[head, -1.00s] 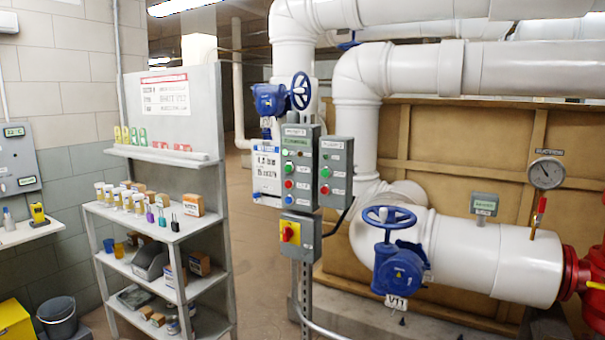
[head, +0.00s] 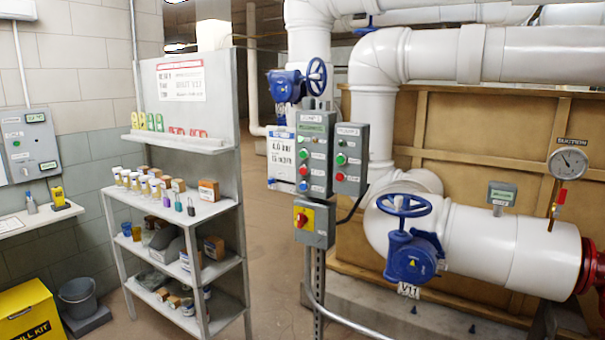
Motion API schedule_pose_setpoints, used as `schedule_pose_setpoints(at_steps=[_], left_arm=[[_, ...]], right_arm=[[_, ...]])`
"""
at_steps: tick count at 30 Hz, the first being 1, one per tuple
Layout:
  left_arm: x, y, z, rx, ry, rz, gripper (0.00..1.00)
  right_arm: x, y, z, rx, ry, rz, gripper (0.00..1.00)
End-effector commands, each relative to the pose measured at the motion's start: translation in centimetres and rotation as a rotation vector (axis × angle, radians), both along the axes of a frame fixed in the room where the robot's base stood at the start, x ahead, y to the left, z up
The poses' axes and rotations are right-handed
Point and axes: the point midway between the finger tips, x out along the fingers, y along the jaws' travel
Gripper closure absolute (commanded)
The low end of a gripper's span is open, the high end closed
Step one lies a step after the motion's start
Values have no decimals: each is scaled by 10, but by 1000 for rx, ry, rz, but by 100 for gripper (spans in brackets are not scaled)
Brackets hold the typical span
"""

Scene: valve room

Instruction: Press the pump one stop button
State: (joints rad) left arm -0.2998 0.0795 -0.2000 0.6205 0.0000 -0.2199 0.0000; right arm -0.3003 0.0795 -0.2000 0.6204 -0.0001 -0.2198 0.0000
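The pump one control box (head: 315,152) is a grey upright panel on a post in the middle of the head view. It has a small display on top, then a green button (head: 304,154), a red button (head: 304,171) and a blue button (head: 304,187) in a column. The box beside it on the right, pump two (head: 350,158), has a green button (head: 341,159) and a red button (head: 340,176). The labels are too small to read clearly. Neither of my grippers is in view.
A blue handwheel valve (head: 404,206) and white pipes (head: 500,240) stand to the right. A metal shelf (head: 237,222) stands on the left. Floor (head: 275,240) shows between shelf and post.

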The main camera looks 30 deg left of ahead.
Motion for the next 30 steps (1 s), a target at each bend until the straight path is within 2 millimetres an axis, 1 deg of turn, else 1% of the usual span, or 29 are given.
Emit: schedule_pose_setpoints(at_steps=[1, 2, 12, 30], left_arm=[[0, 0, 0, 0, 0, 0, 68], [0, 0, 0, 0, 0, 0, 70], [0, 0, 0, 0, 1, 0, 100], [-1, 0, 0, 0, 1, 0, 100]], right_arm=[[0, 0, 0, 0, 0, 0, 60], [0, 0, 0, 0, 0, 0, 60], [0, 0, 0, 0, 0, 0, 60], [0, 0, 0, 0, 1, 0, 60]])
